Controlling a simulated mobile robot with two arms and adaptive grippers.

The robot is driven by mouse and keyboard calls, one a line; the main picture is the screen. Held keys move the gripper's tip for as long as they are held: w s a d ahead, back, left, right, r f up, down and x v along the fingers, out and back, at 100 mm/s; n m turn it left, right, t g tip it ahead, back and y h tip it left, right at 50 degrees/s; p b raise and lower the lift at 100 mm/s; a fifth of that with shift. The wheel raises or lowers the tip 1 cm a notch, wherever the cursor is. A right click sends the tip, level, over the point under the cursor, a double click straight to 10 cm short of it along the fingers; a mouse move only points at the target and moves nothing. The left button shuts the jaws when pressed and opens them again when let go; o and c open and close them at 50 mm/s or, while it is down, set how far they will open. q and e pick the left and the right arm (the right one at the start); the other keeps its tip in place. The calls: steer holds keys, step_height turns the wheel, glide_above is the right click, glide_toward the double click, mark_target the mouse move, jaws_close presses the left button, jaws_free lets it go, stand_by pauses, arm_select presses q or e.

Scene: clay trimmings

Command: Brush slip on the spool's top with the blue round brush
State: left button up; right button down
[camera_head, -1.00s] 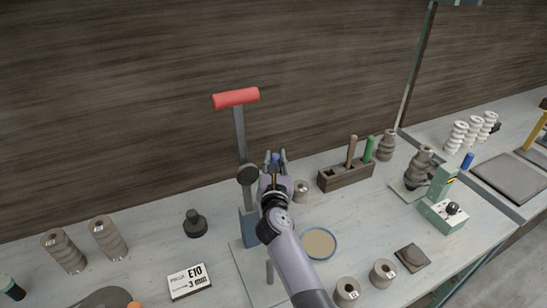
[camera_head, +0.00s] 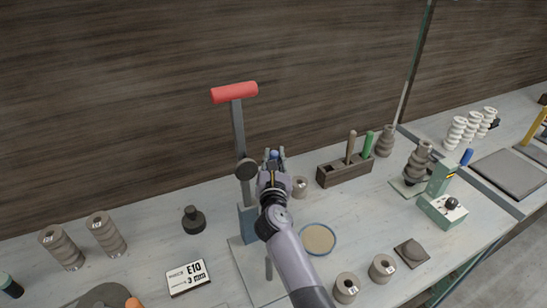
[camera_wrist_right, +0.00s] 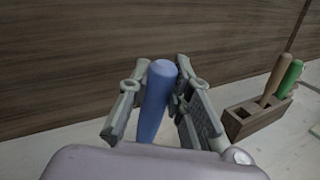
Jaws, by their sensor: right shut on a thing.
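My right gripper (camera_head: 275,159) is shut on the blue round brush (camera_wrist_right: 154,104). Its blue handle stands nearly upright between the fingers in the right wrist view, and its blue end (camera_head: 274,154) shows in the head view. The bristles are hidden behind the gripper and arm. A round dish of tan slip (camera_head: 318,239) with a blue rim sits right of my forearm. A small spool (camera_head: 300,187) stands just right of the gripper, partly hidden. Two more spools, front left (camera_head: 346,288) and front right (camera_head: 382,268), stand at the front. Which spool is meant is unclear. My left gripper is out of view.
A lever press with a red handle (camera_head: 234,92) rises just left of my gripper. A wooden block (camera_head: 345,171) holds a brown and a green handle. A green device (camera_head: 443,208) and a stacked dark piece (camera_head: 417,163) stand right. Bare table lies right of the dish.

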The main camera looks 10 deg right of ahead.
steer(key=shift+f, duration=0.15)
stand_by(0.3)
steer(key=shift+r+p, duration=0.4)
steer(key=shift+d, duration=0.15)
steer(key=shift+s+d+p, duration=0.35)
steer(key=shift+d+p, duration=0.25)
steer(key=shift+d, duration=0.3)
steer(key=shift+f+b, duration=0.4)
steer(key=shift+r, duration=0.1)
stand_by(0.4)
